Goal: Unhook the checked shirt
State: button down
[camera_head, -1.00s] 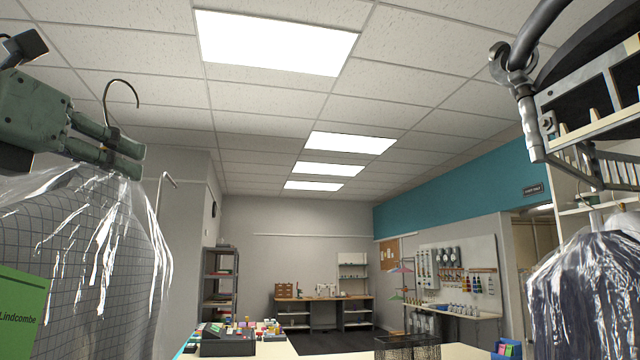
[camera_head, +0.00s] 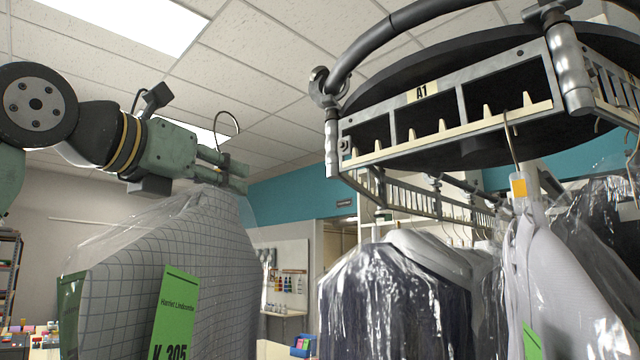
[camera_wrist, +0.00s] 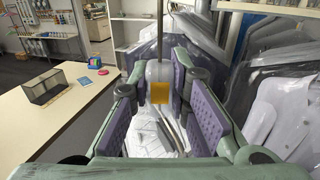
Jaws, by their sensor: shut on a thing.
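The checked shirt (camera_head: 195,265), pale with a dark grid and under clear plastic, hangs below my gripper (camera_head: 235,172) in the head view. A green tag (camera_head: 176,312) reading "Harriet Lindcombe" and "K 305" is on its cover. My gripper is shut on the neck of the shirt's hanger. The hanger hook (camera_head: 228,124) rises above the fingers and touches no rail. In the wrist view my gripper (camera_wrist: 160,92) has its purple pads on both sides of the hanger neck, with an orange tab (camera_wrist: 161,93) between them.
A round garment rail (camera_head: 445,128) marked "A1", with slots and pegs, stands to the right. Bagged dark and white garments (camera_head: 550,270) hang there. The wrist view shows a counter (camera_wrist: 75,118) with a wire basket (camera_wrist: 45,86) at left. Open air separates the shirt from the rail.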

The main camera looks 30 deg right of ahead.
jog(key=s+d+m+g+h, duration=0.1)
jog(key=s+d+m+g, duration=0.1)
jog(key=d, duration=0.5)
jog(key=s+d+m+g+h, duration=0.1)
jog(key=s+d+g, duration=0.2)
jog(key=d, duration=0.5)
jog(key=v, duration=1.1)
jog(key=shift+f, duration=0.25)
